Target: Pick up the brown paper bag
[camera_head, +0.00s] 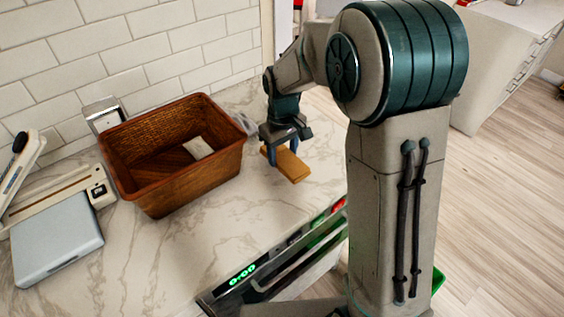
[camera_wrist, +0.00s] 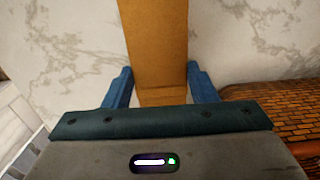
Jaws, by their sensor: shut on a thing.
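The brown paper bag (camera_head: 291,165) is a small, flat-looking tan block at the counter's right part in the head view. In the wrist view the bag (camera_wrist: 153,45) runs up from between the two blue fingers to the top edge. My gripper (camera_head: 281,152) points down over the bag's left end and is shut on it; the gripper also shows in the wrist view (camera_wrist: 161,84). Whether the bag touches the counter or hangs just above it I cannot tell.
A brown wicker basket (camera_head: 160,200) with a pale item (camera_head: 198,147) inside stands left of my gripper. A grey scale-like device (camera_head: 57,240) lies further left. The marble counter (camera_head: 150,270) is clear in front. An appliance with a green display (camera_head: 243,274) sits at the front edge.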

